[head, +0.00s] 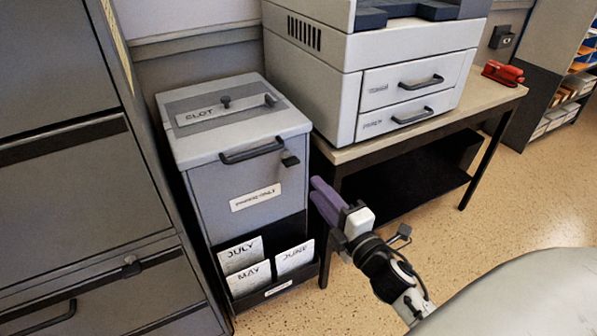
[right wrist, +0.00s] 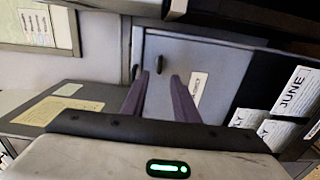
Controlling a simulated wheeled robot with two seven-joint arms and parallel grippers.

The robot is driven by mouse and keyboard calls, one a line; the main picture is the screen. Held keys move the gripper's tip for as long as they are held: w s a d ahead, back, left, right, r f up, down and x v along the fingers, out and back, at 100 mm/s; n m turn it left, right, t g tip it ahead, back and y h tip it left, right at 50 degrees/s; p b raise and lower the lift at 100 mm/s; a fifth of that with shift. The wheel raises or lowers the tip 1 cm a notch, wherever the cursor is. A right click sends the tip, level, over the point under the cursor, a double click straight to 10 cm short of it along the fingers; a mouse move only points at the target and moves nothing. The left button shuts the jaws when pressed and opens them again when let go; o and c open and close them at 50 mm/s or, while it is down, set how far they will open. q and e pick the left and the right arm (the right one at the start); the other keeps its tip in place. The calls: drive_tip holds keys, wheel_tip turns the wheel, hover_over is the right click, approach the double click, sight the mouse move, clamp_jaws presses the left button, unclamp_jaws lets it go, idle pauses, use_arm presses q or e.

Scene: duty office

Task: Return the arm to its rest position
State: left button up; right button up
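My right gripper (head: 317,190) has purple fingers and hangs in free space in front of the grey bin and the table's left end. In the right wrist view the right gripper (right wrist: 160,76) has its two fingers apart with nothing between them, so it is open and empty. The right arm comes in from the lower right of the head view. My left gripper does not show in either view.
A grey lidded bin (head: 215,180) marked "SLOT" carries July, May and June cards in a black front rack (head: 268,291). A printer (head: 365,85) and a red stapler (head: 502,73) stand on a table (head: 492,97). A filing cabinet (head: 75,215) stands left. Floor (head: 480,210) is clear.

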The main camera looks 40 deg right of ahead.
drive_tip(key=s+a+f+m+g+y+p, duration=0.2)
drive_tip(key=s+a+f+m+g+p, duration=0.1)
drive_tip(key=s+a+f+m, duration=0.4)
drive_tip(key=s+a+f+m+g+y+p, duration=0.2)
drive_tip(key=s+a+f+m+g+p, duration=0.2)
drive_tip(key=s+a, duration=0.7)
wheel_tip(320, 180, down, 3)
drive_tip(key=a+m+g, duration=0.1)
drive_tip(key=m+g, duration=0.1)
drive_tip(key=m, duration=0.1)
